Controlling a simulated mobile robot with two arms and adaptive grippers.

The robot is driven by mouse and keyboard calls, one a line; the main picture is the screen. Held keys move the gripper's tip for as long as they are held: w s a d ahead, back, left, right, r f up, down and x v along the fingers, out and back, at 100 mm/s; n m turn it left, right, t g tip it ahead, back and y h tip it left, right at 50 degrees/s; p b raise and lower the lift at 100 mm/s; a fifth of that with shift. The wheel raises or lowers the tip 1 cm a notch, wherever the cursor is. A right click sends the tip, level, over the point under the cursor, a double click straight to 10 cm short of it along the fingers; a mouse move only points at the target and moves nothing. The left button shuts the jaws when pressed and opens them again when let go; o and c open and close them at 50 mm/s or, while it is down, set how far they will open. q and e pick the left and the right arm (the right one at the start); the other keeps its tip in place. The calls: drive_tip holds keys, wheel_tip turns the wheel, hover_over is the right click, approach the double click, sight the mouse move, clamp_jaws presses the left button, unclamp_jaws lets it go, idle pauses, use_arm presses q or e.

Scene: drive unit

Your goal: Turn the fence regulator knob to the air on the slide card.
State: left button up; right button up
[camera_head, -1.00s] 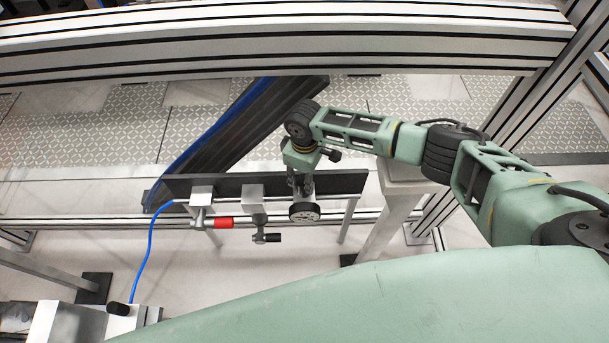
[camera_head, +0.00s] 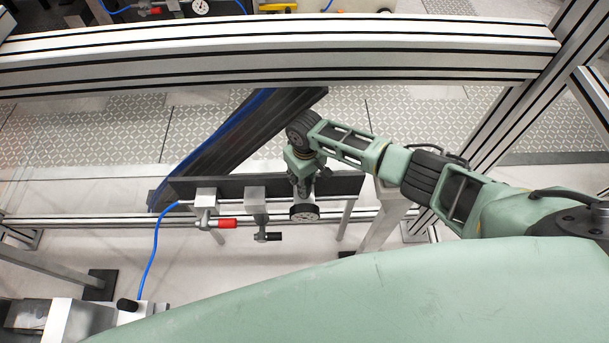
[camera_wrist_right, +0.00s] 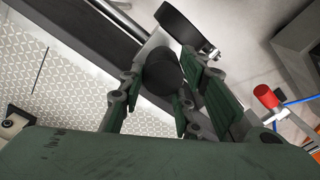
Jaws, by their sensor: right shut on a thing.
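The regulator's black round knob (camera_wrist_right: 163,72) is between the fingers of my right gripper in the right wrist view. My right gripper (camera_wrist_right: 165,85) is shut on it. In the head view my right gripper (camera_head: 304,186) reaches down from above onto the regulator, just above its round dark-rimmed gauge (camera_head: 304,212), and hides the knob. The gauge's dark side (camera_wrist_right: 183,25) also shows in the wrist view. The regulator sits at the right end of a dark mounting plate (camera_head: 343,186). I cannot read the knob's angle. My left gripper is not in view.
Left of the regulator are a black-handled valve (camera_head: 268,237) and a red-handled valve (camera_head: 228,223), the nearest obstacles. A blue hose (camera_head: 150,255) runs down from the row's left end. An aluminium beam (camera_head: 250,50) crosses behind; a post (camera_head: 385,225) stands to the right.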

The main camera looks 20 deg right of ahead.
sight(306, 181)
drive_tip(key=shift+w+d+r+m+p, duration=0.25)
drive_tip(key=shift+m+p, duration=0.25)
drive_tip(key=shift+m, duration=0.3)
drive_tip(key=shift+d+f, duration=0.1)
drive_tip(key=o, duration=0.9)
drive_tip(key=shift+o, duration=0.8)
drive_tip(key=shift+s+f, duration=0.1)
drive_tip(key=shift+r, duration=3.75)
